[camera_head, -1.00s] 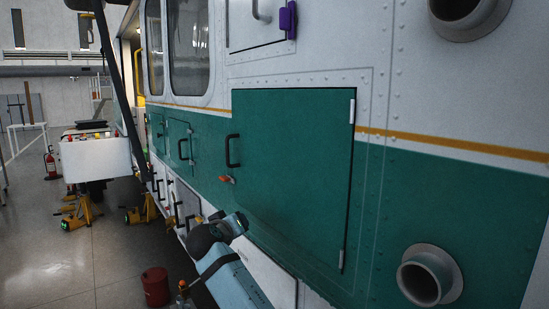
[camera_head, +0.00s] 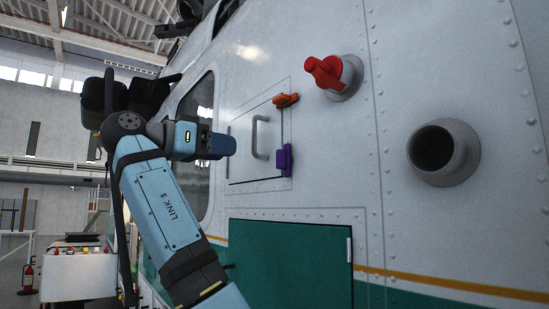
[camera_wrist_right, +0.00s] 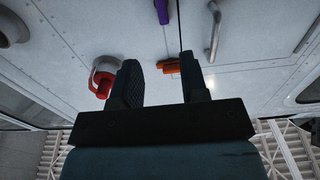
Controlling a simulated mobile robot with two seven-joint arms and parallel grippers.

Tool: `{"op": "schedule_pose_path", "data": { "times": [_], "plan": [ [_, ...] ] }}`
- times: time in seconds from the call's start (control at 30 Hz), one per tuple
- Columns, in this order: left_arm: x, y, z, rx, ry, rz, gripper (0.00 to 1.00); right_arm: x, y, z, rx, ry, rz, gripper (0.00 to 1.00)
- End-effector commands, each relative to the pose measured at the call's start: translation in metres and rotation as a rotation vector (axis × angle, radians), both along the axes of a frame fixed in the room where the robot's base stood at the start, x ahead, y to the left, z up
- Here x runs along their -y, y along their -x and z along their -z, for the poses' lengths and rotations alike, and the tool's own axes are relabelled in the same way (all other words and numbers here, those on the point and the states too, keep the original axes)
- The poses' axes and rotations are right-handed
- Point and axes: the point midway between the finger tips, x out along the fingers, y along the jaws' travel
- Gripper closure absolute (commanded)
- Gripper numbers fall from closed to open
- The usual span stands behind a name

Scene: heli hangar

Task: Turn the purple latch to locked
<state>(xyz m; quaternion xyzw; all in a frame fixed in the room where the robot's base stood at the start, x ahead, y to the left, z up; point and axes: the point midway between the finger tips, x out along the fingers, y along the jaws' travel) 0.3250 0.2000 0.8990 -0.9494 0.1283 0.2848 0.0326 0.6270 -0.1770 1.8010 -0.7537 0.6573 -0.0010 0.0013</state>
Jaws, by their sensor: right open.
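The purple latch (camera_head: 284,160) is on the right edge of a white hatch, its longer side roughly upright; it also shows at the top edge of the right wrist view (camera_wrist_right: 162,11). Whether the latch is locked is not readable. My left gripper is out of view.
An orange latch (camera_head: 286,100) sits above the purple one, showing between the fingers in the wrist view (camera_wrist_right: 168,67). A grey handle (camera_head: 260,138) is on the hatch. A red knob (camera_head: 326,72) and a round port (camera_head: 443,152) stick out to the right.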

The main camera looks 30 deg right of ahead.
Motion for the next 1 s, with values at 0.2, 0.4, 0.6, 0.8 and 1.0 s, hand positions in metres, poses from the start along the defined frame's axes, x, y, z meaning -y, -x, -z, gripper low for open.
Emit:
{"op": "schedule_pose_path", "data": {
  "times": [0.2,0.4,0.6,0.8,1.0],
  "plan": [
    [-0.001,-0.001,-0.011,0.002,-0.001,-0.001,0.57,0.033,-0.005,-0.002,-0.001,-0.001,0.001,0.6],
    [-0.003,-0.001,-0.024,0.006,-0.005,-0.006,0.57,0.077,-0.011,-0.003,-0.002,0.0,0.002,0.6],
    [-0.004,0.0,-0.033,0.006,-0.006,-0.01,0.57,0.112,-0.016,-0.002,-0.002,0.0,0.0,0.6],
    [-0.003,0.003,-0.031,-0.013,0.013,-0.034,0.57,0.131,-0.019,0.0,-0.002,0.001,-0.001,0.6],
    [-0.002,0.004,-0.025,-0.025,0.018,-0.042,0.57,0.134,-0.019,0.0,-0.001,0.001,-0.002,0.6]
  ]
}}
